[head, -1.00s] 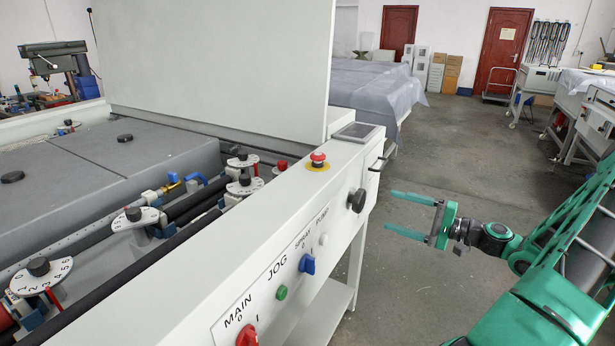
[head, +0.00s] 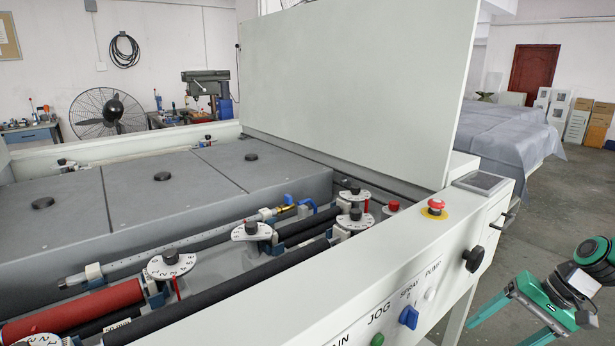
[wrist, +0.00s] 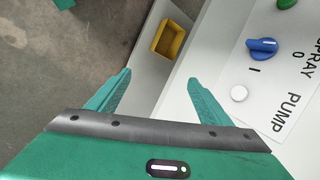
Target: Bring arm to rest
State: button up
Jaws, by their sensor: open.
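My gripper (head: 505,318) is green and sits at the lower right of the head view, in front of the machine's control panel and apart from it. Its two fingers are spread with nothing between them. In the wrist view the open fingers (wrist: 155,90) point toward the panel side of the machine. The blue SPRAY knob (wrist: 262,46) and the white PUMP button (wrist: 239,93) lie to the right of the fingers there.
The plate processor (head: 300,325) fills the left and middle, with its lid raised (head: 350,85). A red emergency stop (head: 437,204) and a black knob (head: 474,258) are near my gripper. A yellow bin (wrist: 168,40) shows in the wrist view. Open floor (head: 575,190) lies to the right.

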jog(key=s+r+g+h, duration=0.1)
jog(key=s+r+h, duration=0.1)
jog(key=s+r, duration=0.3)
jog(key=s+r+h, duration=0.3)
jog(key=s+r, duration=0.2)
jog(key=s, duration=0.8)
jog(key=shift+a+r+g, duration=0.15)
jog(key=shift+r+g, duration=0.15)
jog(key=shift+g, duration=0.1)
jog(key=shift+w, duration=0.15)
jog(key=shift+w+f, duration=0.25)
jog(key=shift+w, duration=0.25)
